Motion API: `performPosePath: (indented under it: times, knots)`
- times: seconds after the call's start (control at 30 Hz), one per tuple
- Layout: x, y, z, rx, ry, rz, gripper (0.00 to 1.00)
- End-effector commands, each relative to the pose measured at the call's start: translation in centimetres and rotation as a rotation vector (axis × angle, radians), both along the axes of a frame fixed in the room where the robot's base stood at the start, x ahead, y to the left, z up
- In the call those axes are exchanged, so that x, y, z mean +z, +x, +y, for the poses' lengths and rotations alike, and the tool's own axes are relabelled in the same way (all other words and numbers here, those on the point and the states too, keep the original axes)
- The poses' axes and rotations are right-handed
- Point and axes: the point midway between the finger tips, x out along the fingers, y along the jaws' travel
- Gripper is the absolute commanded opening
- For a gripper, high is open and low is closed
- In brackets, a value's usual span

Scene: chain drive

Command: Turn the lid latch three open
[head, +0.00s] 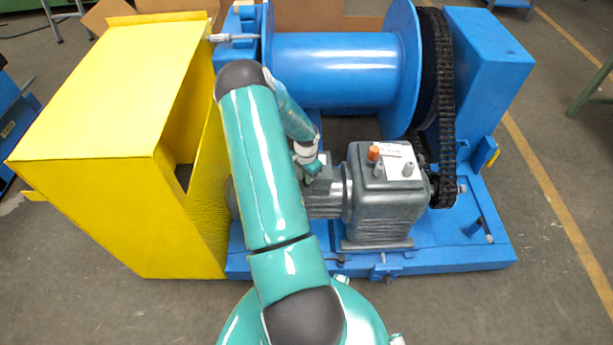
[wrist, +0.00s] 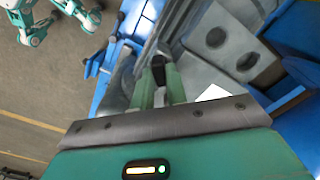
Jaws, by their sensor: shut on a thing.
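My gripper (wrist: 160,85) is shut on a small dark piece (wrist: 158,62) between its two green fingers in the wrist view. I take this piece for the lid latch, but its full shape and turn are hard to make out. In the head view my gripper (head: 312,170) is at the left end of the grey gearbox (head: 378,200), above the grey motor (head: 322,198). The arm and gripper hide the held piece there. The gearbox top carries a pale plate with an orange cap (head: 373,153) and grey knobs.
A large yellow guard box (head: 90,150) stands to the left of my arm. A blue drum (head: 335,70) lies behind the gearbox, with a black chain (head: 440,100) to its right. The blue base (head: 480,250) has a lever at its right end. Open floor lies in front.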

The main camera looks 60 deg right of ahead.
Motion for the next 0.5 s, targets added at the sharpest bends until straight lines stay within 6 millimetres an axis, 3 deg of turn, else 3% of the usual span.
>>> performPosePath:
  times: [0.5]
  knots:
    - [0.04,0.28,-0.08,-0.479,0.002,-0.001,0.0]
